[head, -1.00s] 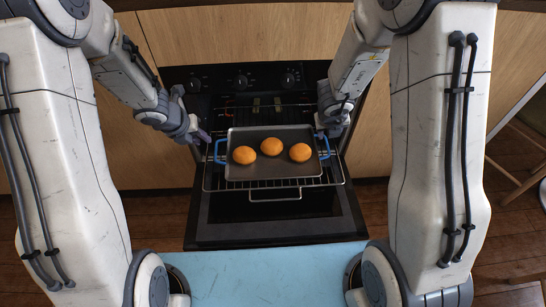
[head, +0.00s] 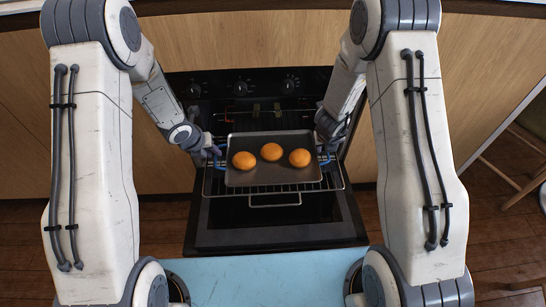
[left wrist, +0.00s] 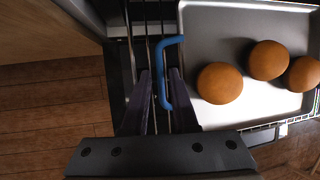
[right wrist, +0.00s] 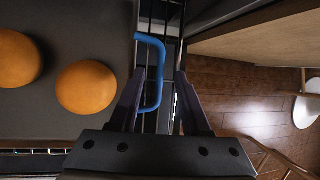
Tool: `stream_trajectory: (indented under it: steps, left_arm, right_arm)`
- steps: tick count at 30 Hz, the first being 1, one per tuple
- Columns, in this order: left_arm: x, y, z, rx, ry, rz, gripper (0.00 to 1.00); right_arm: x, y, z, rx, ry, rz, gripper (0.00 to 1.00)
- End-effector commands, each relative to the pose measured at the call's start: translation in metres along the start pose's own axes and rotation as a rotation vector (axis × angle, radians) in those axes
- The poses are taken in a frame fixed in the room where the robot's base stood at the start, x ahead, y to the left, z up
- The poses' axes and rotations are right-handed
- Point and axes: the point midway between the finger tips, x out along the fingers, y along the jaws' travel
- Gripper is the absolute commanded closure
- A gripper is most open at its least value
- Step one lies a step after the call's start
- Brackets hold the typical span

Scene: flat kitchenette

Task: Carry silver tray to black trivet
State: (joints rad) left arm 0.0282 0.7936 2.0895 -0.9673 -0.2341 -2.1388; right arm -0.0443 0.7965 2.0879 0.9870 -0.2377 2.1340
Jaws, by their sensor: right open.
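The silver tray (head: 271,177) is a grey rectangular pan with blue side handles, carrying three round orange-brown buns (head: 271,152). It rests on the pulled-out oven rack (head: 325,186). My left gripper (head: 216,152) is at the left handle, and the left wrist view shows that blue handle (left wrist: 163,90) between its fingers. The fingers are fairly close together; whether they clamp it is unclear. My right gripper (head: 325,155) is open at the right handle (right wrist: 158,75), which lies between its spread fingers in the right wrist view. No black trivet shows in any view.
The oven (head: 250,85) is open, with its black door (head: 275,232) lowered beneath the rack. Wooden cabinet fronts (head: 160,172) flank it. A wooden stool or chair (head: 515,165) stands at the far right on the brown plank floor (head: 490,210).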

Motion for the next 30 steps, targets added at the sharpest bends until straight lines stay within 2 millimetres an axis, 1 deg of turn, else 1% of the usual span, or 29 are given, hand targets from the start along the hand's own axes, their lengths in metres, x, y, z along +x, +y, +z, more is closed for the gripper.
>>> stream_trajectory:
  steps: [1, 3, 6, 15, 16, 17, 18, 19, 20, 30]
  left_arm:
    - [0.006, 0.000, 0.000, 0.000, 0.000, -0.001, 0.73]
    - [0.012, 0.000, 0.000, 0.001, 0.001, -0.001, 0.73]
    - [0.017, 0.000, 0.001, 0.001, -0.001, -0.001, 0.73]
    - [0.019, 0.000, 0.001, 0.001, -0.002, -0.001, 0.73]
    - [0.019, 0.000, 0.001, 0.001, -0.002, -0.001, 0.77]
    - [0.019, 0.000, 0.001, 0.001, -0.002, -0.001, 0.88]
    - [0.019, 0.000, 0.001, 0.001, -0.002, -0.001, 1.00]
    - [0.019, 0.000, 0.001, 0.001, -0.002, -0.001, 1.00]
    - [0.018, 0.000, 0.001, 0.001, -0.002, -0.001, 1.00]
    - [0.018, 0.000, 0.001, 0.001, -0.001, 0.000, 1.00]
  right_arm:
    - [0.006, 0.000, 0.000, 0.000, 0.000, -0.001, 0.53]
    - [0.012, 0.000, 0.000, 0.001, 0.000, -0.001, 0.53]
    - [0.017, -0.001, 0.000, 0.001, -0.001, -0.001, 0.53]
    - [0.019, -0.001, 0.001, 0.001, -0.002, -0.001, 0.53]
    - [0.019, -0.001, 0.001, 0.001, -0.002, -0.001, 0.57]
    - [0.018, -0.001, 0.001, 0.001, -0.002, -0.001, 0.68]
    - [0.018, -0.001, 0.001, 0.001, -0.002, -0.001, 0.83]
    - [0.018, -0.001, 0.001, 0.001, -0.002, -0.001, 0.95]
    - [0.018, -0.001, 0.001, 0.001, -0.002, -0.001, 1.00]
    - [0.018, -0.001, 0.000, 0.001, -0.001, -0.001, 1.00]
